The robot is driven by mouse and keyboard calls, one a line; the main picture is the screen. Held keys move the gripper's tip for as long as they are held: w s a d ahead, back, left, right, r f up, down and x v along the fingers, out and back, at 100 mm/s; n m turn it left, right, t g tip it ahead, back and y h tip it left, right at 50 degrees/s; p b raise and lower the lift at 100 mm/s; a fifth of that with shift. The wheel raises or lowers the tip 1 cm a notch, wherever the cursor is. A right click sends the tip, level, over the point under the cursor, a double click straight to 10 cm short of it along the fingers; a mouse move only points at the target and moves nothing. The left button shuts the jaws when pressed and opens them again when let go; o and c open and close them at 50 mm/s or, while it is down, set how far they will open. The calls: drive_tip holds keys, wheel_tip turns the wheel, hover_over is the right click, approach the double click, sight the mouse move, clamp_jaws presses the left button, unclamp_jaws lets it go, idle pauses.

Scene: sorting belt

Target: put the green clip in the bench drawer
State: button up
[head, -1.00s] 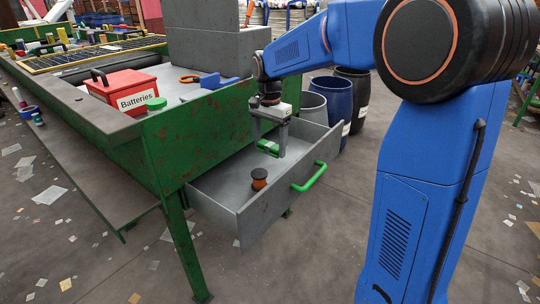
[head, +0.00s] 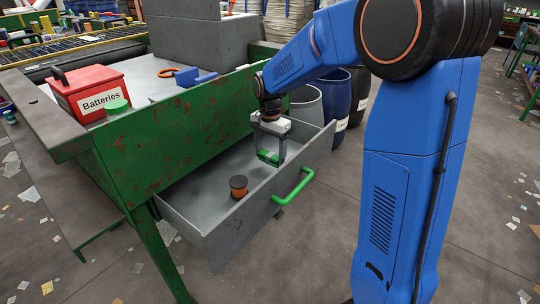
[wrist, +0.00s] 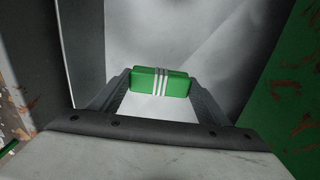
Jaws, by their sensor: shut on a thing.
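The bench drawer (head: 218,222) is pulled out from the green bench and has a green handle (head: 293,186) on its front. My gripper (head: 269,158) is inside the drawer's outline, toward its far end, pointing down. It is shut on the green clip (wrist: 158,82), which shows pale stripes across its middle and lies crosswise between the fingers in the wrist view. The clip also shows between the fingertips in the head view (head: 266,155). I cannot tell whether the clip touches the drawer floor.
An orange and black spool (head: 239,187) stands in the drawer. On the bench are a red Batteries box (head: 90,95), a green round lid (head: 117,105), and blue (head: 195,81) and orange (head: 180,72) items. Barrels (head: 335,95) stand behind the drawer.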

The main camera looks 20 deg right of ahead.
sight(270, 154)
drive_tip(key=shift+f, duration=0.75)
drive_tip(key=o, duration=1)
drive_tip(key=shift+o, duration=0.2)
wheel_tip(270, 154, up, 13)
drive_tip(key=s+d+r+n+t, duration=0.1)
drive_tip(key=s+d+r+n, duration=0.15)
drive_tip(key=s, duration=0.65)
drive_tip(key=s+d+r+n+t, duration=0.1)
drive_tip(key=s+d+n, duration=0.15)
drive_tip(key=s, duration=0.65)
drive_tip(key=s+d+f+n+t, duration=0.1)
drive_tip(key=s+f+n, duration=0.2)
drive_tip(key=s, duration=0.5)
drive_tip(key=s+f+n+t, duration=0.1)
drive_tip(key=s+f+n, duration=0.1)
drive_tip(key=s, duration=0.6)
drive_tip(key=shift+d+f+n+t, duration=0.4)
drive_tip(key=shift+f, duration=0.45)
